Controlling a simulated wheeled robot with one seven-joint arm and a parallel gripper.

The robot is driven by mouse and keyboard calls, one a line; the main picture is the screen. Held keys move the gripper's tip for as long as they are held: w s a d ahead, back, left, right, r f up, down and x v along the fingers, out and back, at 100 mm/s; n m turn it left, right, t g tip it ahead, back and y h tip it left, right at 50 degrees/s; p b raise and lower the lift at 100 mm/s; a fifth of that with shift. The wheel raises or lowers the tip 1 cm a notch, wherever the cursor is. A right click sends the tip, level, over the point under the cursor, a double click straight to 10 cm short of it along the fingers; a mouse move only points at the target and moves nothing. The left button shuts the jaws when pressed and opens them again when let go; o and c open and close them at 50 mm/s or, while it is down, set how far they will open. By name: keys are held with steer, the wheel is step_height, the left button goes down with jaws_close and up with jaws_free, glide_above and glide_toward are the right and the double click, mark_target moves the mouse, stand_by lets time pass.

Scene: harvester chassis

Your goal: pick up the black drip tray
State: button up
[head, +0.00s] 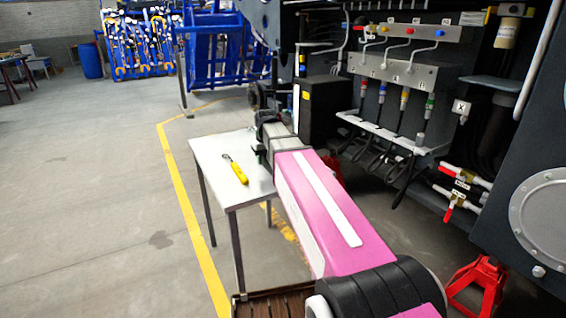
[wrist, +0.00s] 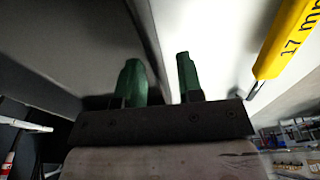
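A broad dark grey surface with a raised edge (wrist: 70,35) fills the upper left of the wrist view. It looks like the black drip tray, lying on the white table, but I see only part of it. In the head view my arm hides that part of the table, and I cannot make the tray out. My gripper (wrist: 160,82) has two green fingers standing apart with a gap between them. The left finger is in front of the dark surface and the right one is in front of the white tabletop. I cannot tell whether either touches the tray.
The machine with hoses and valves (head: 405,75) stands close on the right, above a red jack stand (head: 478,288). The floor to the left is open.

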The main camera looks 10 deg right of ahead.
jaws_close()
stand_by(0.3)
